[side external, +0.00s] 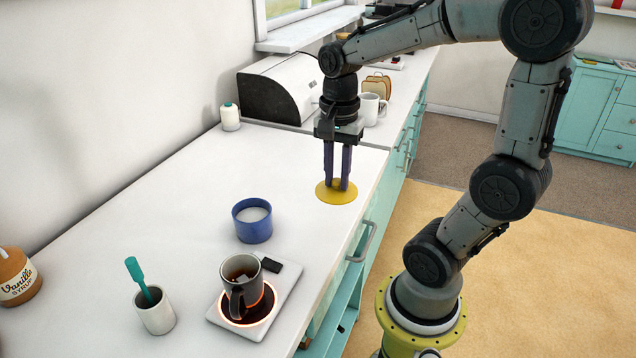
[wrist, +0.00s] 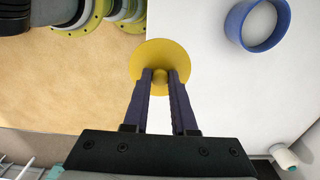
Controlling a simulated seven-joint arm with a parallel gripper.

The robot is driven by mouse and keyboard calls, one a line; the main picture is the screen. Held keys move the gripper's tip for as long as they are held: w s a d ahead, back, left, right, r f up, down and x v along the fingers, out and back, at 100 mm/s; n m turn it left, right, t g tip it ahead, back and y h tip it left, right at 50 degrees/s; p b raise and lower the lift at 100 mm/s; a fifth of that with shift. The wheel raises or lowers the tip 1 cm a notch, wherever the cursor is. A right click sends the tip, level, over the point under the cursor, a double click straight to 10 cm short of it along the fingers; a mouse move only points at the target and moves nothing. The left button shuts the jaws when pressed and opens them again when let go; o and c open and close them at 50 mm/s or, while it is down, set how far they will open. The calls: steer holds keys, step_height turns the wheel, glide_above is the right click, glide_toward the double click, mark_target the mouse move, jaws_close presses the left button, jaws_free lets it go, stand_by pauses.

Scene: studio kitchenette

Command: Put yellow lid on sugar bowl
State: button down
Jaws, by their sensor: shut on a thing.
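The yellow lid (side external: 327,197) is a flat disc at the right edge of the white counter. My gripper (side external: 340,186) points straight down over it and is shut on its small knob. In the wrist view the yellow lid (wrist: 160,52) shows its round knob between the fingertips of my gripper (wrist: 160,76). Whether the lid touches the counter or is slightly above it, I cannot tell. The blue sugar bowl (side external: 252,226) stands upright and open, with white contents, to the left of the lid. It also shows in the wrist view (wrist: 243,40) at the upper right.
A dark mug (side external: 240,284) sits on a glowing warmer plate (side external: 285,296) in front of the bowl. A white cup (side external: 155,312) with a teal utensil and a syrup bottle (side external: 16,277) stand at left. A white mug (side external: 372,108) and bread box (side external: 280,88) are behind. The counter between lid and bowl is clear.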

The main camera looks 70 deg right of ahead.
mark_target(339, 193)
steer(key=s+a+r, duration=0.2)
steer(key=s+r, duration=0.1)
steer(key=s, duration=0.3)
steer(key=shift+n, duration=0.7)
steer(key=w, duration=0.1)
steer(key=w+r, duration=0.1)
steer(key=w, duration=0.1)
steer(key=w+r, duration=0.1)
steer(key=w, duration=0.1)
steer(key=shift+d+r, duration=0.25)
steer(key=shift+d, duration=0.15)
steer(key=w+a+n, duration=0.3)
steer(key=w+n, duration=0.1)
steer(key=w, duration=1.1)
steer(key=shift+n, duration=0.3)
steer(key=shift+w+a+f, duration=0.3)
steer(key=shift+a+f, duration=0.15)
steer(key=shift+f, duration=1.05)
steer(key=shift+w+a+f, duration=0.35)
steer(key=shift+a+f, duration=0.15)
steer(key=shift+f, duration=0.95)
steer(key=shift+w+a+f, duration=0.3)
steer(key=shift+a+f, duration=0.15)
steer(key=shift+f, duration=1.05)
steer(key=shift+f, duration=0.5)
jaws_free()
